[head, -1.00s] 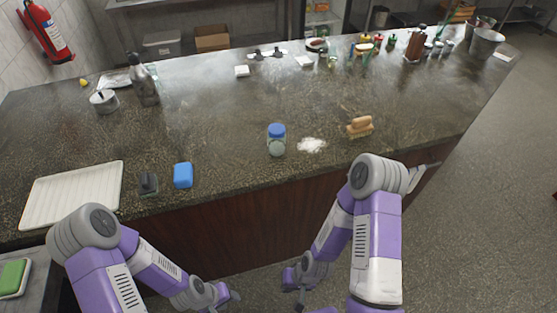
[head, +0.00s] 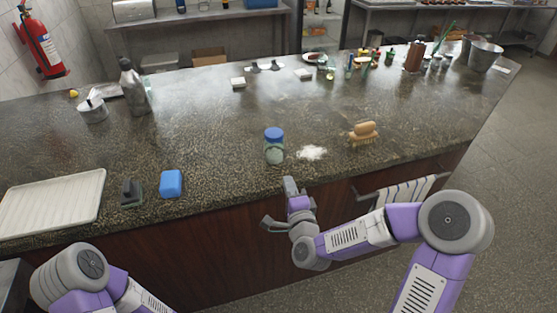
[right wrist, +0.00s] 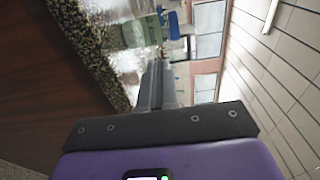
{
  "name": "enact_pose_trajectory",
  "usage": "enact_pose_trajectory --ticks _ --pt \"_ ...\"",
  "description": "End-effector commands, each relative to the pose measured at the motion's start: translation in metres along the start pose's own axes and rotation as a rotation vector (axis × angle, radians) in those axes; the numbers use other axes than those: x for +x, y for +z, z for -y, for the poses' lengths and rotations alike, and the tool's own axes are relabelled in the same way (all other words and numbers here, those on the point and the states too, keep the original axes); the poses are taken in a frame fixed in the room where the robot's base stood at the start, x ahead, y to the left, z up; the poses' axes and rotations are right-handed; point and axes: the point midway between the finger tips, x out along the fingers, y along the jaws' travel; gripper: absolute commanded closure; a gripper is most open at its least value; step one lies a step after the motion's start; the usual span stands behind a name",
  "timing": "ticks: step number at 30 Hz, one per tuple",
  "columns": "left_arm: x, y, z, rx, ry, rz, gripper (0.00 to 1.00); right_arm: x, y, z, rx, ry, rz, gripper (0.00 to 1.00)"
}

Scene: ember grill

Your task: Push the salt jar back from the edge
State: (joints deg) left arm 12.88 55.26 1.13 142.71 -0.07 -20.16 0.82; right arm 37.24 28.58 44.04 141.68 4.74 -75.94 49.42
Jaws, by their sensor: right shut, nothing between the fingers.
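The salt jar (head: 274,150), clear greenish glass with a blue lid, stands upright near the front edge of the counter (head: 215,130). A patch of white salt (head: 312,153) lies just right of it. My right gripper (head: 290,183) is shut and empty at the counter's front edge, below and slightly right of the jar, apart from it. In the right wrist view the shut fingers (right wrist: 158,72) point toward the jar (right wrist: 137,34), which shows sideways beyond their tips. My left arm shows at the bottom left, but its gripper is out of frame.
A wooden brush (head: 363,133) lies right of the salt. A blue block (head: 171,183), a dark-handled item (head: 131,191) and a white tray (head: 50,203) lie to the left. A striped towel (head: 400,192) hangs on the counter front. The counter behind the jar is clear.

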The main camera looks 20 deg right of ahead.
Motion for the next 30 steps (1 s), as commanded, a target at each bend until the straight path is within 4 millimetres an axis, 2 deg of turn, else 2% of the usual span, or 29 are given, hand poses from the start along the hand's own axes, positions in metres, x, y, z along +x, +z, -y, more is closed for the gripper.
enact_pose_trajectory --ticks 12,18,24,30 --pt "0.006 0.000 0.002 0.000 0.000 0.000 0.09 0.077 0.001 -0.002 0.001 0.003 0.002 1.00" --pt "0.009 -0.001 0.003 0.000 0.000 0.000 0.09 0.108 0.001 -0.002 -0.001 0.004 0.003 1.00" --pt "0.011 -0.001 0.004 0.000 0.000 0.000 0.09 0.125 0.002 -0.002 -0.002 0.005 0.004 1.00" --pt "0.011 -0.001 0.004 0.000 0.000 0.000 0.09 0.129 0.002 -0.002 -0.004 0.005 0.005 1.00"
